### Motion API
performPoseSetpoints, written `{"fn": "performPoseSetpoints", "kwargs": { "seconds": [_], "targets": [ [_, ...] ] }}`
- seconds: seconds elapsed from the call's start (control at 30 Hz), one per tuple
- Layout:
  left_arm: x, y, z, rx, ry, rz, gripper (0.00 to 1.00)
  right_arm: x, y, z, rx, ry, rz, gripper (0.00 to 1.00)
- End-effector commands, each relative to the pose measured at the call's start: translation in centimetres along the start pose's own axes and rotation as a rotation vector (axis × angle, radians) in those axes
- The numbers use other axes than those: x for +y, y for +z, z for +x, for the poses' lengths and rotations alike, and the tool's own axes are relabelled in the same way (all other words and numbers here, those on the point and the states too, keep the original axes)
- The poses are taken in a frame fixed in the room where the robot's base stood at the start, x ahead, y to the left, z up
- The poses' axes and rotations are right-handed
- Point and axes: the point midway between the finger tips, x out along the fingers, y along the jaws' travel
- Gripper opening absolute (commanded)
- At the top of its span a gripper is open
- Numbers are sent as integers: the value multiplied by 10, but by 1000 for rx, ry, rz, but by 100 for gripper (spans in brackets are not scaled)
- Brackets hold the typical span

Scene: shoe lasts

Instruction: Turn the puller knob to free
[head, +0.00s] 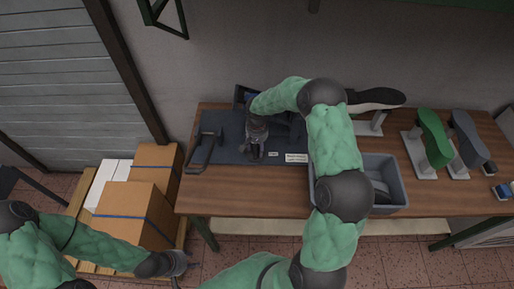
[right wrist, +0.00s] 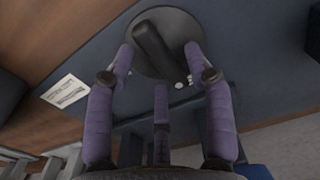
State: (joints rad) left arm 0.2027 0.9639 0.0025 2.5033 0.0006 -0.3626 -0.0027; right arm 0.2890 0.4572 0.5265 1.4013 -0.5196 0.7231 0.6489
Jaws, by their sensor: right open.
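The knob (right wrist: 154,46), a dark bar on a round dark disc, shows at the top middle of the right wrist view. My right gripper (right wrist: 160,58) is open, with its purple fingers spread around the bar and over the disc. I cannot tell whether they touch it. In the head view my right gripper (head: 254,148) points down over the dark base plate (head: 225,150), and my arm and hand hide the knob there. My left gripper (head: 178,265) is low at the left, away from the bench, too small to read.
A dark bar handle (head: 206,148) stands on the plate's left. White labels (head: 296,158) lie near its front edge. A grey bin (head: 402,182), a dark shoe on a stand (head: 378,99) and a green last (head: 433,136) are to the right. Cardboard boxes (head: 130,215) stand left of the bench.

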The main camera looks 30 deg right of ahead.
Motion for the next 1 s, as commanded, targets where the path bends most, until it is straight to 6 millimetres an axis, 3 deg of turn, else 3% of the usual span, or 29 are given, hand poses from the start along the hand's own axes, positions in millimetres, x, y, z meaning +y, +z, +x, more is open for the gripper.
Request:
{"fn": "performPoseSetpoints", "kwargs": {
  "seconds": [0.37, 0.5, 0.57, 1.0],
  "targets": [
    [0, 0, 0, 0, 0, 0, 40, 0, 0, 5, 1, 0, 0, 53],
    [0, 0, 0, 0, 0, 0, 40, 0, 0, 5, 1, 0, 0, 13],
    [0, 0, 0, 0, 0, 0, 40, 0, 0, 5, 1, 0, 0, 0],
    [-2, 0, 7, 0, 0, 0, 40, 0, 0, 6, 2, -1, 64, 0]
  ]
}}
